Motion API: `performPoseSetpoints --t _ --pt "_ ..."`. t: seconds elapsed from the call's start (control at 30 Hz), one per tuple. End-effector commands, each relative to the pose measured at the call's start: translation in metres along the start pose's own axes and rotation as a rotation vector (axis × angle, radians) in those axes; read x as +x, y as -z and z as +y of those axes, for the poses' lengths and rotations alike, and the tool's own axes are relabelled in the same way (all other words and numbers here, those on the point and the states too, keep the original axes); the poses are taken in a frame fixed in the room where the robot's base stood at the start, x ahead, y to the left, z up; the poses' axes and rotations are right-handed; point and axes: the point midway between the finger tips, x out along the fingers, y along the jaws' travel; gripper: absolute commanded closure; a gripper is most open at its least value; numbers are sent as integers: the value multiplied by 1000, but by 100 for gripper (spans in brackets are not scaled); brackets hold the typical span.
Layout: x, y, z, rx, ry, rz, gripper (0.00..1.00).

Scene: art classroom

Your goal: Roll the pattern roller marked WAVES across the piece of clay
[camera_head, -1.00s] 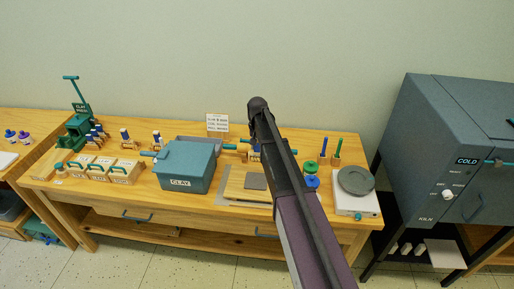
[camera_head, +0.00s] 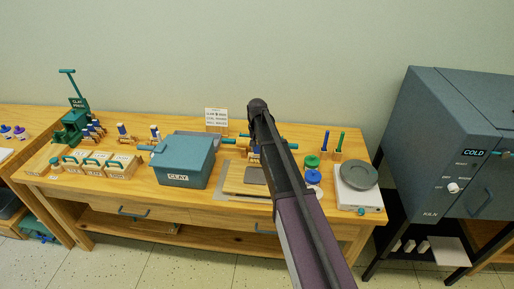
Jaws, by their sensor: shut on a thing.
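The grey piece of clay (camera_head: 255,175) lies flat on a wooden board (camera_head: 235,180) near the front of the workbench. My arm covers its right side. Just behind it a roller with teal handles (camera_head: 290,146) shows on both sides of my arm; its middle is mostly hidden, and I cannot read its marking or tell whether it is held. My gripper is hidden behind my own arm, which reaches up across the right part of the bench.
A teal CLAY bin (camera_head: 185,160) stands left of the board. Right of my arm are green and blue round tools (camera_head: 312,162) and a white scale (camera_head: 357,198) with a grey disc. Labelled boxes (camera_head: 122,165) and a green press (camera_head: 75,122) stand left. A kiln (camera_head: 440,150) marked COLD stands right.

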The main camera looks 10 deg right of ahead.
Motion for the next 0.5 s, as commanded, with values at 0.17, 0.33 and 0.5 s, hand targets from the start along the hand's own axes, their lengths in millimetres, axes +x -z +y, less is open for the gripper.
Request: performPoseSetpoints --t 0.17,0.33,0.5 --pt "16 0 0 0 0 0 100" --pt "21 0 0 0 0 0 100" --pt "22 0 0 0 0 0 100"
